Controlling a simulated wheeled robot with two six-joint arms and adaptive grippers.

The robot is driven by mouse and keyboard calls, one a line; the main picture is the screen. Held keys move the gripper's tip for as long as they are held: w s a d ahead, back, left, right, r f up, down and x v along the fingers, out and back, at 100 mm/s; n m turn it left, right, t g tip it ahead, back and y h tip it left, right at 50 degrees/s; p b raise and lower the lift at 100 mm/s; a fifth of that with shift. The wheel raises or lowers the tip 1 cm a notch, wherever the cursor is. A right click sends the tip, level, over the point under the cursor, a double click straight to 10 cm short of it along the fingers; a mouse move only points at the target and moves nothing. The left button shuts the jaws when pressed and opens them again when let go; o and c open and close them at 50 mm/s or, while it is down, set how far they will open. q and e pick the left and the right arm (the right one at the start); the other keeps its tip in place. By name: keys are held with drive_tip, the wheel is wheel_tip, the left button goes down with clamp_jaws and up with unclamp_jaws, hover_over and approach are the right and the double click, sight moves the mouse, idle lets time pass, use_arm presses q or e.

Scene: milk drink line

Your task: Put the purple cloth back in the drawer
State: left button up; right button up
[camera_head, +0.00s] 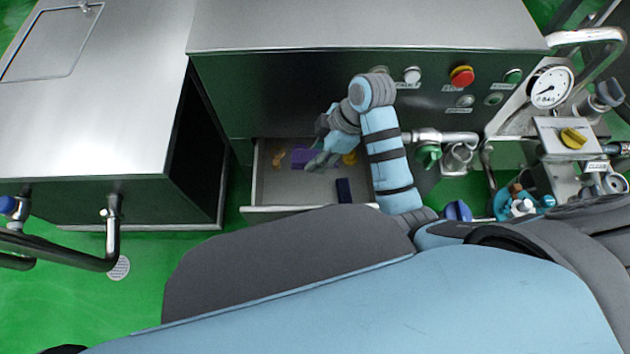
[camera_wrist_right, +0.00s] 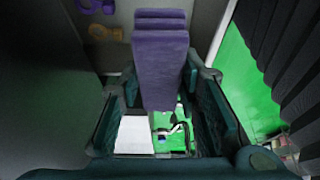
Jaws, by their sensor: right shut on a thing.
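The purple cloth (camera_wrist_right: 160,65) is a folded, block-like strip. In the right wrist view it stands between the two fingers of my right gripper (camera_wrist_right: 163,115), which is shut on it. In the head view a purple part of the cloth (camera_head: 302,157) shows just left of my right gripper (camera_head: 318,158), over the drawer. The drawer (camera_head: 290,209) is pulled out below the grey cabinet front. I cannot tell whether the cloth touches the drawer floor. My left gripper is not in view.
A dark blue block (camera_head: 344,190) and an orange piece (camera_head: 278,160) lie in the drawer, with bare floor around them. Buttons, including a red one (camera_head: 461,76), sit above. A gauge (camera_head: 549,87) and pipes stand right; a steel cabinet (camera_head: 100,100) stands left.

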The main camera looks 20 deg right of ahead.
sight(312, 198)
use_arm(q)
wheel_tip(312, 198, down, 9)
drive_tip(key=b, duration=0.8)
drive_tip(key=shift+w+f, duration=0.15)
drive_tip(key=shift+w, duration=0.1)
use_arm(e)
wheel_tip(312, 198, down, 22)
drive_tip(key=shift+f, duration=0.1)
drive_tip(key=shift+f, duration=0.1)
drive_tip(key=o, duration=1.1)
drive_tip(key=shift+c, duration=0.2)
use_arm(q)
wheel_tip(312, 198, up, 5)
drive_tip(key=p, duration=0.4)
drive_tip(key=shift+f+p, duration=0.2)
drive_tip(key=shift+p, duration=0.1)
use_arm(e)
drive_tip(key=v, duration=1.2)
drive_tip(key=shift+r, duration=0.2)
